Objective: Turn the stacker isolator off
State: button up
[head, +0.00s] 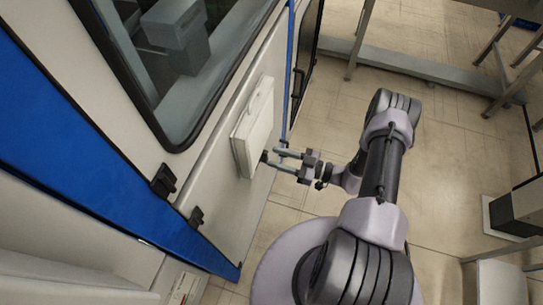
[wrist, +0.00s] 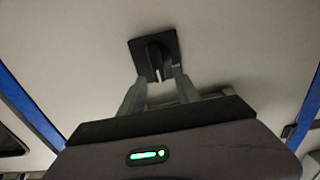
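The stacker isolator (wrist: 153,48) is a black square plate with a rotary handle, on a pale machine panel in the wrist view. The handle stands roughly upright in that picture, with a small pale mark near its lower end. In the head view only a dark bit of the isolator (head: 265,156) shows at the lower edge of a white box. My gripper (wrist: 162,80) points at the handle, its two fingers apart, one on each side of it. In the head view my gripper (head: 277,159) also shows a gap between its fingers. I cannot tell whether the fingertips touch the handle.
The white box (head: 253,125) juts from the panel beside my gripper. A large window (head: 185,50) and blue frame strips (head: 60,130) are on the machine at left. Black latches (head: 164,180) stick out below the window.

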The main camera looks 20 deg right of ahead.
aim_at(264, 157)
jog(key=shift+x, duration=1.15)
jog(key=shift+c, duration=0.5)
grip_shut()
